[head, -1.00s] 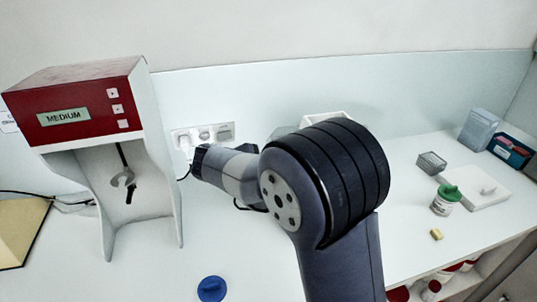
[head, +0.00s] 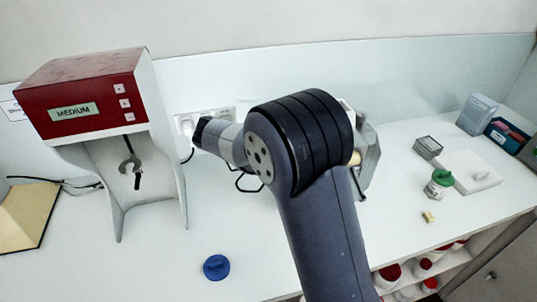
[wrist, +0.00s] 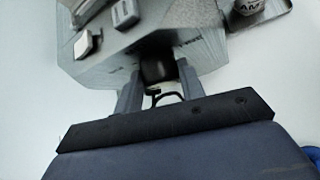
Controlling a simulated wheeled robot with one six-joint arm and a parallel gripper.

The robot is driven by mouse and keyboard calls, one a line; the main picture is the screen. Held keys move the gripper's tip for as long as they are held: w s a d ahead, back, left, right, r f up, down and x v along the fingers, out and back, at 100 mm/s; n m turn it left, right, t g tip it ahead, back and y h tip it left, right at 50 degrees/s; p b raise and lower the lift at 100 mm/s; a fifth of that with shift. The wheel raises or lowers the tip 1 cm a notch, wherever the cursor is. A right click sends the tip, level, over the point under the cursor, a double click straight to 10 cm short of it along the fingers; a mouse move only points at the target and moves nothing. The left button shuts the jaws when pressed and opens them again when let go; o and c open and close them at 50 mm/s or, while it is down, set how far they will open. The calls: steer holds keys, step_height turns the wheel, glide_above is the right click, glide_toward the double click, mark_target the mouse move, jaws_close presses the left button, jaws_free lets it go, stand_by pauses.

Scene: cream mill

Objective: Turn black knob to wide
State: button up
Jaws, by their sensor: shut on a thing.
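In the wrist view, a dark knob (wrist: 155,71) sits on the near side of a grey machine (wrist: 110,50). My gripper (wrist: 158,84) has one finger on each side of the knob and is shut on it. Shadow hides the knob's pointer and any setting marks, so its position cannot be told. In the head view, the arm hides my gripper and the knob. Only part of the grey machine (head: 370,155) shows behind the arm, at its right.
A red-topped device (head: 80,95) with a display reading MEDIUM stands at left. A blue cap (head: 216,267) lies on the counter in front.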

steer(key=o, duration=1)
steer(key=b+v, duration=0.2)
steer(key=v, duration=0.8)
steer(key=shift+s+a+r, duration=0.2)
steer(key=shift+a+r, duration=0.05)
